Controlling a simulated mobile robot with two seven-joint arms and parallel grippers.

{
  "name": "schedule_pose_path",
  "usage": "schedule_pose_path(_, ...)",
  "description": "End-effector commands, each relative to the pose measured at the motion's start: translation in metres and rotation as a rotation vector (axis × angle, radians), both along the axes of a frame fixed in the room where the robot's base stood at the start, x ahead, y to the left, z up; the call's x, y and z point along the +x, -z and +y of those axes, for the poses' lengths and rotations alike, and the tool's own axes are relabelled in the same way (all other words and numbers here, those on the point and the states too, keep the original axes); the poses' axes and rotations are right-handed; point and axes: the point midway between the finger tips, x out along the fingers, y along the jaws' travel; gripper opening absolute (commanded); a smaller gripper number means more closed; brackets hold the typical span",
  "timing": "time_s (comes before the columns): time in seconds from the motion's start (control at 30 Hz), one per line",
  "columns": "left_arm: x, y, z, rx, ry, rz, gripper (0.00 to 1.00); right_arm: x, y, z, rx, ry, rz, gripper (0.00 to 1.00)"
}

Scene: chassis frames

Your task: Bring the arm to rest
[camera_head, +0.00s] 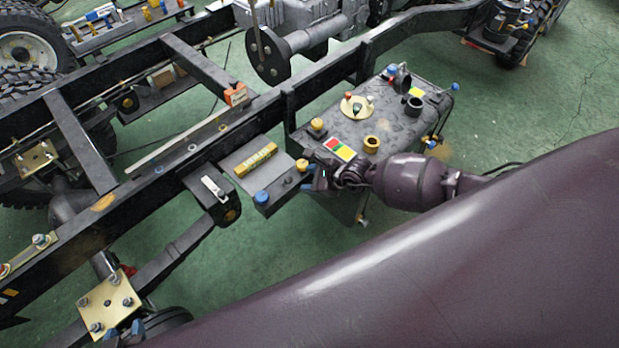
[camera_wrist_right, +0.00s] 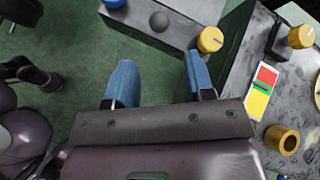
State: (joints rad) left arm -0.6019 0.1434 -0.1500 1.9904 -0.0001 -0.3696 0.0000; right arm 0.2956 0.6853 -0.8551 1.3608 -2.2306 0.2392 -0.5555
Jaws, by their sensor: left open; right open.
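My right gripper (camera_head: 306,176) is at the middle of the head view, between a grey box with terminals and the dark tank. In the right wrist view the right gripper (camera_wrist_right: 160,75) has its two blue fingertips apart, with green floor and the edge of the grey box behind them and nothing held.
The grey box (camera_head: 240,163) carries a blue cap and yellow parts. The dark tank (camera_head: 400,128) has several fittings. A black chassis rail (camera_head: 160,180) runs diagonally. A brass plate (camera_head: 108,303) with bolts sits at lower left. Open green floor (camera_head: 540,95) lies at right.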

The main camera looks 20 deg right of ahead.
Motion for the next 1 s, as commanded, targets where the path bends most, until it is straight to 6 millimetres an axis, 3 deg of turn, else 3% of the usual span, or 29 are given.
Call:
schedule_pose_path(0.37,0.003,-0.002,-0.001,-0.002,0.001,-0.006,0.43,0.000,0.000,0.000,0.010,0.010,0.005,0.49)
schedule_pose_path(0.47,0.003,-0.002,-0.001,-0.002,0.001,-0.006,0.43,0.003,-0.005,0.003,0.091,0.066,0.020,0.49)
schedule_pose_path(0.57,0.003,-0.002,-0.001,-0.002,0.001,-0.006,0.43,0.006,-0.017,0.013,0.233,0.142,0.056,0.49)
schedule_pose_path(0.8,0.001,-0.001,-0.001,-0.001,0.000,-0.003,0.43,0.029,-0.077,0.044,0.724,0.385,0.163,0.49)
schedule_pose_path(1.0,-0.002,0.001,0.000,-0.001,-0.002,0.002,0.43,0.032,-0.117,0.059,1.153,0.602,0.308,0.49)
